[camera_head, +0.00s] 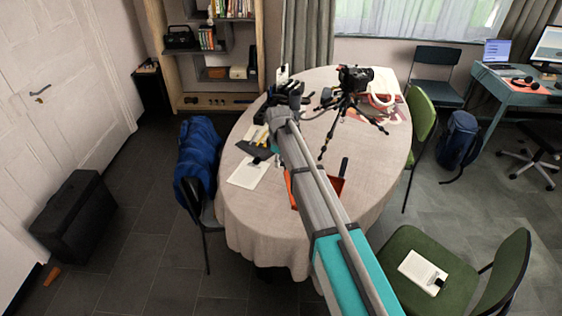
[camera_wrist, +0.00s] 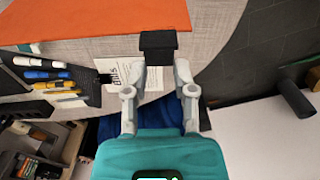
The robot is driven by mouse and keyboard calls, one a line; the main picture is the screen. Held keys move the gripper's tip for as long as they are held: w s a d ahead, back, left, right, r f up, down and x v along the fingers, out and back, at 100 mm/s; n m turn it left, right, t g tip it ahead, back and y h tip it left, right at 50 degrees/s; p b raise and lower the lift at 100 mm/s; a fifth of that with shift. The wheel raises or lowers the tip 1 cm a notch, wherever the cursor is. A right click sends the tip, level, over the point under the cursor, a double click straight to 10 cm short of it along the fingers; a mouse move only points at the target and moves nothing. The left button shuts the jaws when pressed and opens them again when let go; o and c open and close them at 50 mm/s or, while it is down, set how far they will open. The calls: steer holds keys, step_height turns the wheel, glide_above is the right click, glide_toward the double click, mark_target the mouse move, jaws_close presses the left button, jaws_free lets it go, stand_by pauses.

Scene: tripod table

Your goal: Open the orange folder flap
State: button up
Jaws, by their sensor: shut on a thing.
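The orange folder (camera_head: 335,187) lies on the table, largely hidden behind my arm in the head view. A wide flat part of the orange folder (camera_wrist: 95,20) fills the upper left of the wrist view. My gripper (camera_wrist: 160,64) shows in the wrist view with its pale fingers closed on a dark block (camera_wrist: 158,43). I cannot tell what the block belongs to.
A black tray with pens (camera_wrist: 45,80) and a printed paper (camera_wrist: 122,74) lie on the table near the fingers. A camera on a tripod (camera_head: 352,85) stands at the back right. A chair with a blue jacket (camera_head: 198,155) is at the table's left edge.

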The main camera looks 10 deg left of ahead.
steer(key=shift+w+a+f+b, duration=0.15)
steer(key=shift+a+f+b, duration=0.15)
steer(key=shift+a, duration=0.45)
steer(key=o, duration=0.6)
steer(key=shift+r, duration=0.15)
stand_by(0.5)
step_height(320, 180, up, 8)
steer(key=p, duration=0.8)
stand_by(0.7)
stand_by(0.5)
